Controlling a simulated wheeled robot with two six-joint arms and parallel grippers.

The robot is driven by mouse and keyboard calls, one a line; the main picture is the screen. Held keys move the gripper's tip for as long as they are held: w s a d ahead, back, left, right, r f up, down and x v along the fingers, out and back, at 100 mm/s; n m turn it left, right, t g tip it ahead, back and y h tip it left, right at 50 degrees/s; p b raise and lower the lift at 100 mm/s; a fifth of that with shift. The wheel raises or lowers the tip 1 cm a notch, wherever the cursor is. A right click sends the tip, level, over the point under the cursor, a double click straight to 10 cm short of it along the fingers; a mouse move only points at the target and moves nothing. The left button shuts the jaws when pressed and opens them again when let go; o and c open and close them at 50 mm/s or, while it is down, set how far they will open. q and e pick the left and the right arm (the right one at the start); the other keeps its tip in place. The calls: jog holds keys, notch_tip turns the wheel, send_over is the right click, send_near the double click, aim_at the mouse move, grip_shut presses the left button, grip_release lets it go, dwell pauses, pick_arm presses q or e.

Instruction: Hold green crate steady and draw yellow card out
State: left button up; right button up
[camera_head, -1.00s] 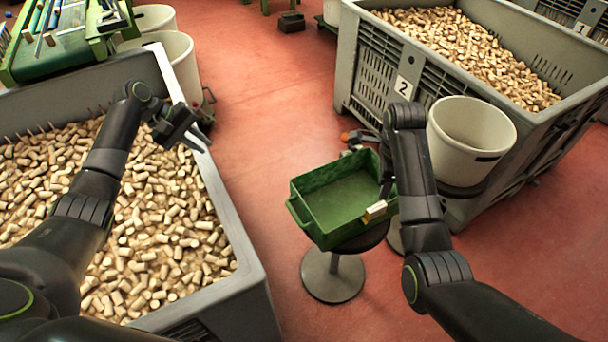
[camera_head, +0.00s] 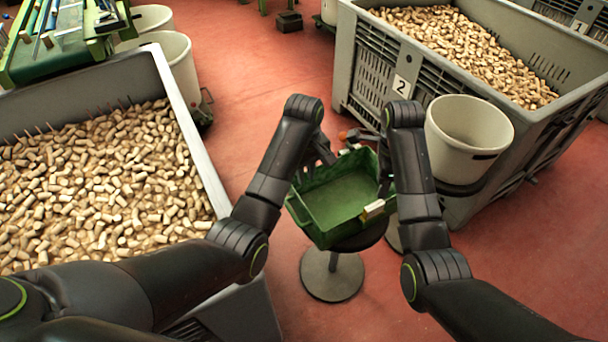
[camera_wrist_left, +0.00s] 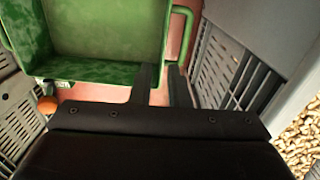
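The green crate (camera_head: 340,205) stands on a round stool, open side up. It fills the upper left of the left wrist view (camera_wrist_left: 62,68), with its side handle (camera_wrist_left: 186,30) to the right. A small pale yellow piece, likely the yellow card (camera_head: 373,209), shows at the crate's near right rim. My left gripper (camera_head: 318,164) is at the crate's far left edge. In the left wrist view its two fingers (camera_wrist_left: 160,88) are apart, close to the crate's corner by the handle. My right gripper (camera_head: 384,186) is at the crate's right side, and its fingertips are mostly hidden by the arm.
A grey bin (camera_head: 208,180) of corks is on the left, and another grey bin (camera_head: 372,75) marked 2 is at the back right. A white bucket (camera_head: 470,125) stands right of the crate. An orange item (camera_head: 343,135) shows behind it. Red floor lies open between the bins.

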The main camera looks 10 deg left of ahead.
pick_arm(q)
jog(key=f, duration=0.1)
send_over(304, 224)
jog(key=f, duration=1.6)
jog(key=shift+w+a+f, duration=0.1)
jog(key=shift+w+f, duration=0.2)
jog(key=shift+f, duration=0.05)
grip_shut()
